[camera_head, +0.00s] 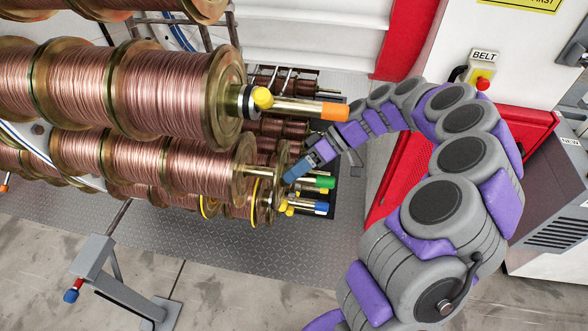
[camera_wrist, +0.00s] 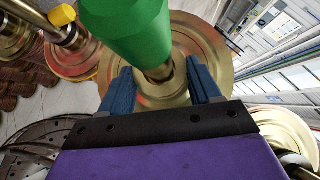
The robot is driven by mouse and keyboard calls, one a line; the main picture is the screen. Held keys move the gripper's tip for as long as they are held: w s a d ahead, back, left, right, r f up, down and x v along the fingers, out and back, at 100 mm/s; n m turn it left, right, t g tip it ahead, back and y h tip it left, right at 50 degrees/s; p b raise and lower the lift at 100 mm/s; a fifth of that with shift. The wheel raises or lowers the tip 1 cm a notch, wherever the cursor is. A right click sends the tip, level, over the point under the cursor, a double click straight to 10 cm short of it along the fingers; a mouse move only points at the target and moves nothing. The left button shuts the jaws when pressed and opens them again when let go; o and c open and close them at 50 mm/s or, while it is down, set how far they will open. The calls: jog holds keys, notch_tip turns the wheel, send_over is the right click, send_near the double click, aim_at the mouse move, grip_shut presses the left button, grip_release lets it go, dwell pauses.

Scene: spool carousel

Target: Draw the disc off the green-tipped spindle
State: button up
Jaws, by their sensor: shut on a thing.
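The green-tipped spindle (camera_head: 325,182) sticks out to the right from the lower spools in the head view. In the wrist view its green tip (camera_wrist: 125,30) is large and close, above my gripper. A round brass-coloured disc (camera_wrist: 212,60) sits around this spindle, behind the tip. My gripper (camera_wrist: 162,82) has its two blue fingers on either side of the spindle, at the disc's middle, and is shut on the disc. The exact contact is partly hidden. In the head view my gripper (camera_head: 296,170) is beside the spindle, and the disc is mostly covered there.
An orange-tipped spindle (camera_head: 335,111) with a yellow knob (camera_head: 262,98) juts out above my gripper. A blue-tipped spindle (camera_head: 321,207) lies just below the green one. Large copper-wire spools (camera_head: 170,95) fill the left. A grey stand (camera_head: 95,262) is at lower left; floor at lower middle is clear.

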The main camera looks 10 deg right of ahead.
jog(key=s+d+b, duration=0.3)
jog(key=d+b, duration=0.1)
jog(key=d, duration=0.4)
jog(key=shift+d+b, duration=0.25)
jog(key=shift+b, duration=0.1)
dwell(0.8)
jog(key=shift+s, duration=0.1)
jog(key=s+d+b, duration=0.1)
jog(key=s+d, duration=0.1)
jog(key=d, duration=0.4)
jog(key=shift+s+d, duration=0.2)
jog(key=shift+d, duration=0.15)
dwell(0.6)
jog(key=s+a, duration=0.4)
jog(key=s, duration=0.7)
jog(key=shift+s, duration=0.15)
dwell(0.3)
